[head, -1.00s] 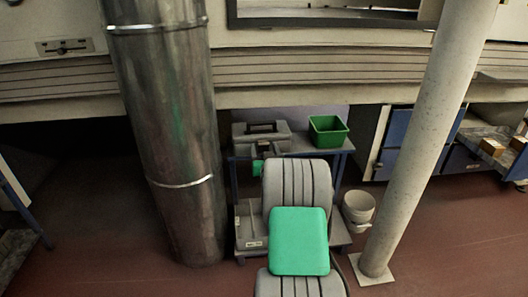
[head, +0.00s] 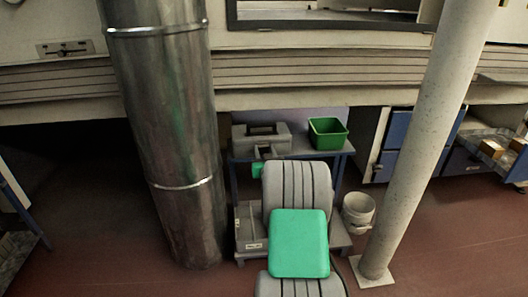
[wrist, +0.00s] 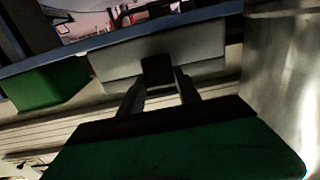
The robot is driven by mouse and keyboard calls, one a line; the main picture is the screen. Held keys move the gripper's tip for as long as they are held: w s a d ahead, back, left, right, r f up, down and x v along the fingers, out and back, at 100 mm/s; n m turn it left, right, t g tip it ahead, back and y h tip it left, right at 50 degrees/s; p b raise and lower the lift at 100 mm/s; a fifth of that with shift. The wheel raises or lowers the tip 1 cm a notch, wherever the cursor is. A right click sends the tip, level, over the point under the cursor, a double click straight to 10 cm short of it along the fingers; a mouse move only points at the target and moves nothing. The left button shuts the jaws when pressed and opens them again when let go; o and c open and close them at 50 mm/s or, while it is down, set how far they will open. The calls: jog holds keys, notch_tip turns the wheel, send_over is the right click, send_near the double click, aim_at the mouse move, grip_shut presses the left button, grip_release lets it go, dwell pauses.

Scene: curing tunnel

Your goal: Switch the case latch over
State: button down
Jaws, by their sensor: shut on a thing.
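A grey case (head: 280,138) with a dark handle lies on the blue-framed cart, behind my arm. In the wrist view the case (wrist: 205,58) shows as a pale grey block past my fingers. My gripper (wrist: 158,85) is at the near side of the case, its two fingers shut around a small dark block, which I take to be the case latch (wrist: 158,70). In the head view my gripper (head: 265,151) is small and partly hidden by my arm. The latch's exact position cannot be told.
A green bin (head: 328,133) stands right of the case on the cart (head: 345,147). A metal duct (head: 168,130) stands to the left. A pale post (head: 423,140) and a white bucket (head: 358,210) are to the right. Another grey case (head: 250,228) is on the lower shelf.

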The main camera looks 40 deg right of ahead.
jog(key=r+p, duration=0.1)
jog(key=p, duration=0.2)
jog(key=shift+w+r+g+y, duration=0.2)
jog(key=shift+g+y, duration=0.1)
jog(key=shift+y, duration=0.1)
jog(key=shift+w+d+g+y+p, duration=0.2)
jog(key=shift+g+y+p, duration=0.3)
jog(key=shift+p, duration=0.75)
jog(key=shift+f+g, duration=0.1)
jog(key=shift+g, duration=0.2)
jog(key=shift+f, duration=0.2)
jog(key=c, duration=0.8)
grip_release()
jog(key=shift+c, duration=0.2)
jog(key=shift+s, duration=0.1)
